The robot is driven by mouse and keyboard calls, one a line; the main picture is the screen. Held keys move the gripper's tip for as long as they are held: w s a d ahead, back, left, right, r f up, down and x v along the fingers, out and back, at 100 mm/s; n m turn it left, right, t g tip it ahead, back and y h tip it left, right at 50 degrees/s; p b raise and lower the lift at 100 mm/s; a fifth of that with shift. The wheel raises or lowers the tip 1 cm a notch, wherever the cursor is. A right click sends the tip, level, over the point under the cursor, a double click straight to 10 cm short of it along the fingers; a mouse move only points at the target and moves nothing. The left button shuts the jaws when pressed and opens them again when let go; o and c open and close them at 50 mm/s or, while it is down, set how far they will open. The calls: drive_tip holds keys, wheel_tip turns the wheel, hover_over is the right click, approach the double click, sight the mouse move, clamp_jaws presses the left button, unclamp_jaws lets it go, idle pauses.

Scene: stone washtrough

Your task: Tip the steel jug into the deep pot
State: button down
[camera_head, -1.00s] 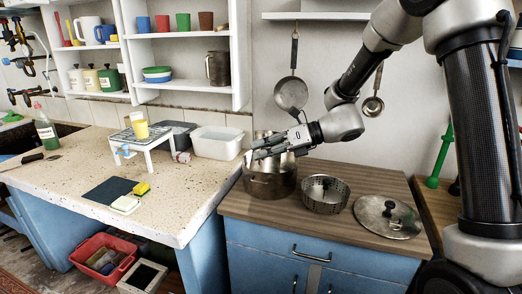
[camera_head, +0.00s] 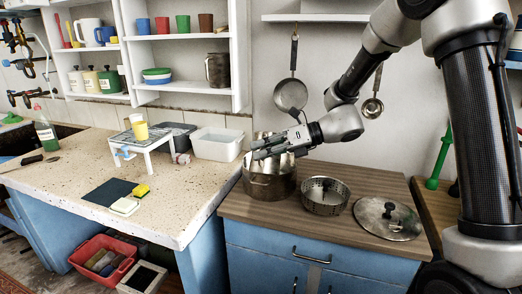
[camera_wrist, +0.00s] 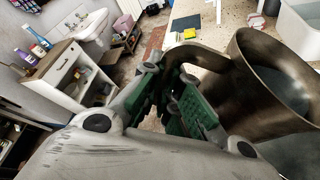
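The steel jug (camera_wrist: 245,105) fills the right of the wrist view, with its round mouth and large curved handle (camera_wrist: 192,50) showing. My gripper (camera_wrist: 175,105) has its green pads on either side of the handle and appears closed on it; the exact contact is hidden behind the pads. In the head view my gripper (camera_head: 256,149) is at the mouth of the deep pot (camera_head: 268,188), which stands on the wooden top. I cannot tell what is inside the jug.
A steel strainer basket (camera_head: 325,196) and a lid (camera_head: 388,219) lie right of the pot. A white tub (camera_head: 217,145) and small white stand (camera_head: 142,140) are left on the stone counter. A pan (camera_head: 291,95) and ladle (camera_head: 373,105) hang behind.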

drive_tip(key=shift+w+d+r+m+g, duration=0.15)
drive_tip(key=shift+w+r+m+g, duration=0.15)
drive_tip(key=shift+w+r+m, duration=0.3)
idle(3.1)
drive_tip(key=shift+w+d+r+m+g+y, duration=0.1)
drive_tip(key=shift+w+r+m+g+y, duration=0.05)
drive_tip(key=shift+w+m+g+y, duration=0.15)
drive_tip(key=shift+w+d+r+m+g+y, duration=0.1)
drive_tip(key=shift+w+m+y, duration=0.1)
drive_tip(key=shift+w+m, duration=0.15)
idle(3.5)
